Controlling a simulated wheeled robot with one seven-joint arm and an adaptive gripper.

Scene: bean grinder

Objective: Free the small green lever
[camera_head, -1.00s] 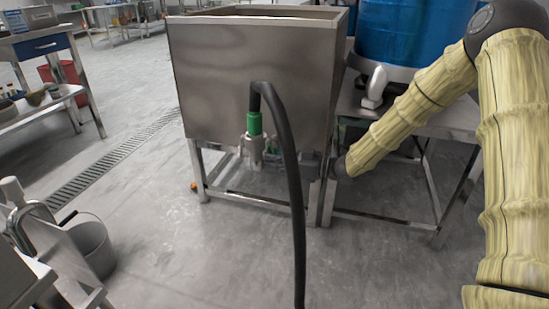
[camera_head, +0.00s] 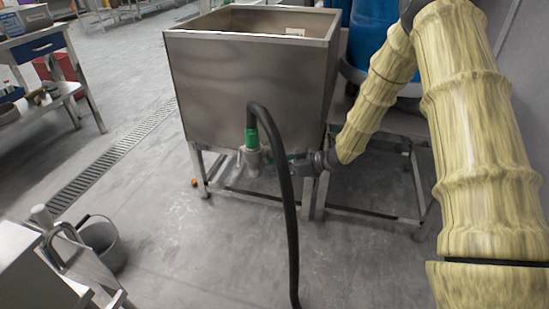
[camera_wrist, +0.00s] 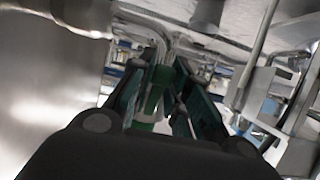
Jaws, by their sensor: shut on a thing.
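The steel tank (camera_head: 250,85) stands on a metal frame. Below its front, a green fitting (camera_head: 252,138) sits on a pale metal valve (camera_head: 252,160), with a black hose (camera_head: 283,185) arching out and down to the floor. My gripper (camera_head: 278,168) reaches in from the right at valve height, with its tips partly hidden by the hose. In the wrist view my two dark fingers (camera_wrist: 163,88) are closed around a small green piece (camera_wrist: 152,101), which looks like the green lever. Its full shape is hidden by the fingers.
The tank wall (camera_wrist: 45,75) is close on the left in the wrist view. A blue drum (camera_head: 378,40) stands behind my arm. A grey bucket (camera_head: 103,245) is at lower left, and a floor drain (camera_head: 110,160) runs past open floor.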

